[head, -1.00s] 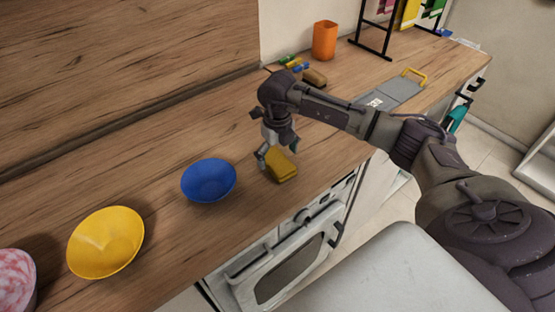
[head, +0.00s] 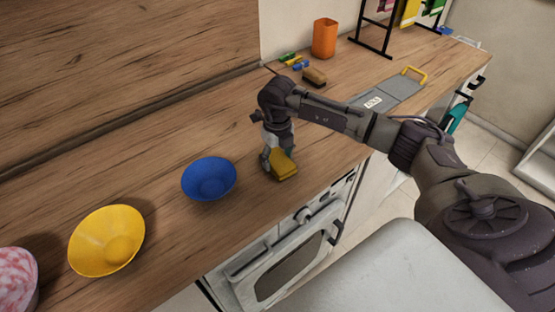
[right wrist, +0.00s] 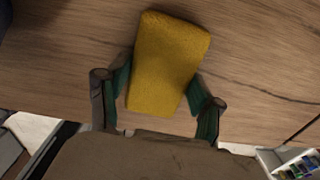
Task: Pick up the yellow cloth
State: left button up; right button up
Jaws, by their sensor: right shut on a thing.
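The yellow cloth (head: 284,168) is a folded, thick pad on the wooden counter, near its front edge and right of the blue bowl. My right gripper (head: 276,160) points down at it from above. In the right wrist view the cloth (right wrist: 166,65) lies between the two green-padded fingers (right wrist: 163,105), which are shut on its sides. Whether the cloth touches the counter I cannot tell. My left gripper is not in view.
A blue bowl (head: 209,178) stands left of the cloth, with a yellow bowl (head: 106,240) farther left. An orange cup (head: 325,38), a brown sponge (head: 314,76) and a black rack (head: 374,35) are at the back. An oven (head: 285,265) is below the counter edge.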

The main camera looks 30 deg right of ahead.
aim_at(281, 159)
jog(key=shift+r, duration=0.15)
jog(key=shift+w+r, duration=0.1)
jog(key=shift+r, duration=0.15)
jog(key=r, duration=0.1)
jog(key=r+b, duration=0.2)
jog(key=shift+s+d+r, duration=0.25)
jog(key=shift+s+d, duration=0.05)
jog(key=shift+s, duration=0.1)
jog(key=s+d+r+b, duration=0.3)
jog(key=s+d+r, duration=0.2)
jog(key=s, duration=0.4)
jog(key=shift+s+r, duration=0.3)
jog(key=shift+r, duration=0.55)
jog(key=shift+d, duration=0.1)
